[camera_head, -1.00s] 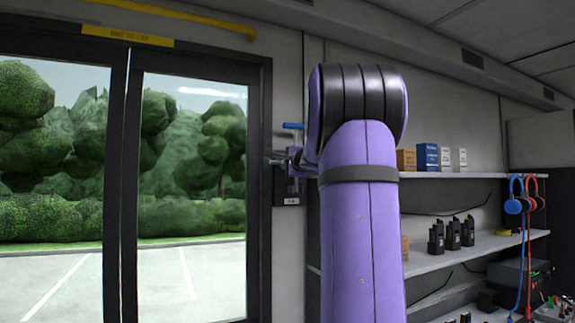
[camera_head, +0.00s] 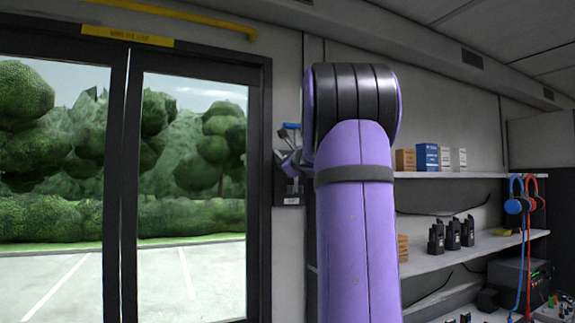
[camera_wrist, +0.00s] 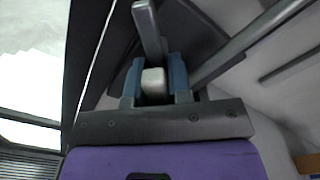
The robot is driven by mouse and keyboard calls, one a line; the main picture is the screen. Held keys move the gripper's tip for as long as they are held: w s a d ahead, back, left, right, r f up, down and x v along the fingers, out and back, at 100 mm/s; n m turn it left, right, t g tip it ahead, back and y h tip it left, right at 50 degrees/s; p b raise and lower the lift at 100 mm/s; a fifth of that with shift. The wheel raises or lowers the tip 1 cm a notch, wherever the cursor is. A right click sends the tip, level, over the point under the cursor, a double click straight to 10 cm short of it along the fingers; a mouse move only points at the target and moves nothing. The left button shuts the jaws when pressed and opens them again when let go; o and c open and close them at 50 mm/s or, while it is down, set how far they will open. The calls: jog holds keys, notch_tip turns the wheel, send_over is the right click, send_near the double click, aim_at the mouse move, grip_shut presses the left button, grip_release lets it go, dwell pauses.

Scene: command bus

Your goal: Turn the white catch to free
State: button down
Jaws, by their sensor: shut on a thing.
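The white catch (camera_wrist: 153,82) shows in the wrist view as a small pale block between the two blue-grey fingers of my gripper (camera_wrist: 154,78). The fingers are shut on it, one on each side. A grey bar (camera_wrist: 147,28) stands up just beyond the fingertips; I cannot tell whether it is part of the catch. In the head view my gripper (camera_head: 289,160) is tilted at the wall just right of the glass door, and my purple arm hides part of it. The catch cannot be made out there.
A dark plate with a small label (camera_head: 290,200) is on the wall below my gripper. The glass door (camera_head: 195,190) is at left under a yellow rail (camera_head: 180,17). At right, shelves (camera_head: 460,248) hold boxes, radios (camera_head: 452,234) and hanging headsets (camera_head: 520,195).

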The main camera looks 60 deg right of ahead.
jog(key=m, duration=0.4)
jog(key=shift+m, duration=0.3)
jog(key=m, duration=0.4)
jog(key=shift+m, duration=0.3)
jog(key=c, duration=1.1)
grip_release()
jog(key=v, duration=1)
jog(key=shift+s+a, duration=0.2)
jog(key=shift+s, duration=0.15)
